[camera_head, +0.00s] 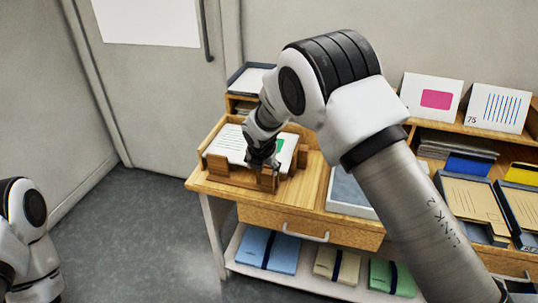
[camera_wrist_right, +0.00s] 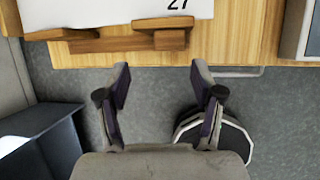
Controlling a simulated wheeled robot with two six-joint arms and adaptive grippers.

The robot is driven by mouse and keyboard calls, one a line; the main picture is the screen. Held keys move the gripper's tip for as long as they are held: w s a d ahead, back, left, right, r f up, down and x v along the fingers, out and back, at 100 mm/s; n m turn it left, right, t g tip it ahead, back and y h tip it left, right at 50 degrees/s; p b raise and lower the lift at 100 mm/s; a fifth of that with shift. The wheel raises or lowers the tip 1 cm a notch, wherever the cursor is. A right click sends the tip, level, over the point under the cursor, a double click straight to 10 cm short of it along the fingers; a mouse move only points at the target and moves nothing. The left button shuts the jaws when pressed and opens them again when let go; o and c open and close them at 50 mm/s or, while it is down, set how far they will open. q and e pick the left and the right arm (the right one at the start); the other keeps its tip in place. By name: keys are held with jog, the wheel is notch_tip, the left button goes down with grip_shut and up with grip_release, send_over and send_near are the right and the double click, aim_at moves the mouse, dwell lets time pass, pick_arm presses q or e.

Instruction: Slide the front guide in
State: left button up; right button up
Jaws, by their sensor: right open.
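The wooden paper holder stands on the left end of the wooden table and holds a stack of white printed sheets (camera_head: 228,144). Its front guide (camera_head: 235,173), a low wooden bar, runs along the near side. In the right wrist view the guide shows as a brown bar with a raised block (camera_wrist_right: 165,38), below a sheet marked 27 (camera_wrist_right: 120,10). My right gripper (camera_head: 262,163) is at the holder's near side; its fingers (camera_wrist_right: 160,72) are open and empty, just short of the block in that view. My left gripper is out of view; only part of that arm shows.
A blue-grey tray (camera_head: 350,193) lies right of the holder. A drawer with a handle (camera_head: 305,234) is below the tabletop, above a shelf with blue (camera_head: 268,250) and green bundles. A sorting rack with cards (camera_head: 433,97) stands at right. Floor is clear at left.

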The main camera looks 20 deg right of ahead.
aim_at(268, 172)
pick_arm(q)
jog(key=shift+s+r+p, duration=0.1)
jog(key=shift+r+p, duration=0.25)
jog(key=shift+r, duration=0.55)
pick_arm(e)
jog(key=shift+g+h, duration=0.5)
jog(key=shift+g, duration=0.1)
jog(key=x, duration=0.5)
jog(key=shift+w+d+r, duration=0.2)
jog(key=shift+d, duration=0.2)
